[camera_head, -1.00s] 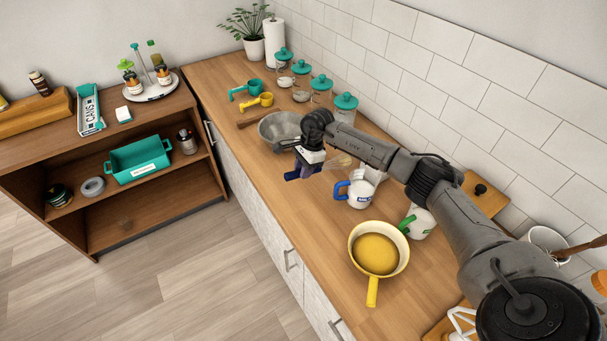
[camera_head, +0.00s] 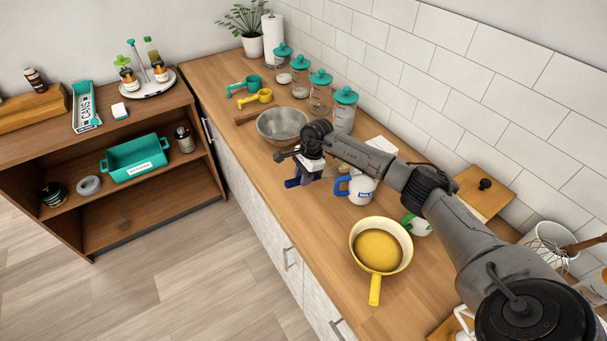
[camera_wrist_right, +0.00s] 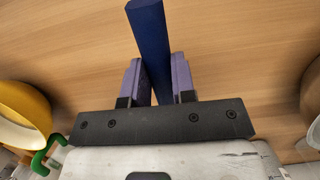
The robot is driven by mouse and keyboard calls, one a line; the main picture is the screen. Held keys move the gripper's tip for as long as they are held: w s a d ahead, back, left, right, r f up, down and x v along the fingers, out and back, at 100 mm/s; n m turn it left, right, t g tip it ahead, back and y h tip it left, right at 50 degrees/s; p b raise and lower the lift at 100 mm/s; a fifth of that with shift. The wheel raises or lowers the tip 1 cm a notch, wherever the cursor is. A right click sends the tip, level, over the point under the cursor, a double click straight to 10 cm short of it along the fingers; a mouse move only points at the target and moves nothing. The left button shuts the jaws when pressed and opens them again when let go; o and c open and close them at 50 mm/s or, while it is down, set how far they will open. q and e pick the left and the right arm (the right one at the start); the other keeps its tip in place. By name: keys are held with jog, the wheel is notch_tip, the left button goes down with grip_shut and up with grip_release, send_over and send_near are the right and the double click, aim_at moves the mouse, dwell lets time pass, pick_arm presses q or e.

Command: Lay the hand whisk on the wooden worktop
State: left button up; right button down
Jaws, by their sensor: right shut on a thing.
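My right gripper (camera_head: 303,180) is shut on the dark blue handle of the hand whisk (camera_head: 292,183). In the right wrist view the handle (camera_wrist_right: 149,45) stands between the two purple fingers (camera_wrist_right: 153,80) and points away from the gripper. The whisk's head is mostly hidden behind my gripper and the mug in the head view. The whisk is low over the wooden worktop (camera_head: 265,190); I cannot tell whether it touches. My left gripper is not in view.
A white mug with a blue handle (camera_head: 362,188) stands close right of the gripper. A grey bowl (camera_head: 283,124) is behind it and a yellow pan (camera_head: 380,245) in front. Teal-lidded jars (camera_head: 344,112) line the wall. Bare worktop lies left of the pan.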

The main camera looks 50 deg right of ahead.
jog(key=shift+f, duration=0.25)
jog(key=c, duration=0.9)
grip_release()
jog(key=shift+o, duration=0.2)
jog(key=v, duration=1.3)
jog(key=shift+r, duration=0.4)
jog(key=shift+r, duration=0.15)
